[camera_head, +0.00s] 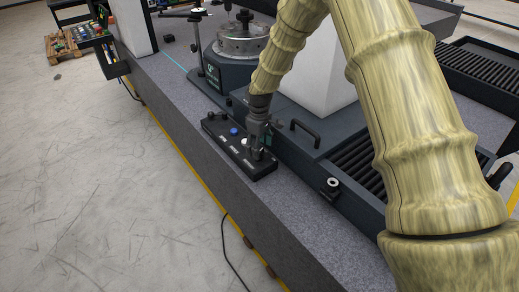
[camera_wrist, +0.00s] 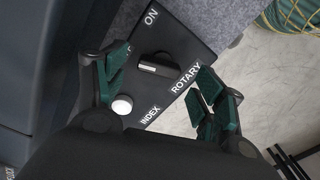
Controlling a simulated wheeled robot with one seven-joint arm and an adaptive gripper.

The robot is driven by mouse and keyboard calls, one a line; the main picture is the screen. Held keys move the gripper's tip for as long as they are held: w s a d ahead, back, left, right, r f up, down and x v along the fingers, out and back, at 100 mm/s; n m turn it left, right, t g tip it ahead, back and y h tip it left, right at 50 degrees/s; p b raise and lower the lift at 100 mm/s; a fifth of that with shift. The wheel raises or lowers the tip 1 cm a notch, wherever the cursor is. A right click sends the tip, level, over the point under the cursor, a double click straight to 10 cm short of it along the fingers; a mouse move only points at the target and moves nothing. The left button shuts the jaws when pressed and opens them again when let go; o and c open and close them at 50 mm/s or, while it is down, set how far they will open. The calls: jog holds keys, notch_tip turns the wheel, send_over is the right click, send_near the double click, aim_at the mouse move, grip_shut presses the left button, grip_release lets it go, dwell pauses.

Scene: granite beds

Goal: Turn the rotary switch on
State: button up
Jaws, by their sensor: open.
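The rotary switch (camera_wrist: 157,66) is a black knob with a pale mark on its grip, on a black panel between the words ON and ROTARY in the wrist view. My gripper (camera_wrist: 163,78) is open, with one green-padded finger on each side of the knob in the picture; contact cannot be told. In the head view my gripper (camera_head: 257,150) points down over the right end of the black control box (camera_head: 217,126) and hides the knob. A white button (camera_wrist: 122,105) lies beside the left finger, near the word INDEX.
A blue button (camera_head: 233,131) is on the box, left of my gripper. The box sits on the granite bed's narrow ledge (camera_head: 300,205). Behind it are a dark machine base with a black handle (camera_head: 305,134) and a round turntable (camera_head: 241,43). Open floor lies left.

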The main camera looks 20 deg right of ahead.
jog(key=shift+f, duration=1.15)
jog(key=c, duration=1)
jog(key=shift+m, duration=0.4)
jog(key=m+p, duration=0.1)
jog(key=m, duration=0.4)
jog(key=shift+d+r, duration=0.1)
jog(key=m+p, duration=0.1)
jog(key=m, duration=0.5)
jog(key=shift+s, duration=0.1)
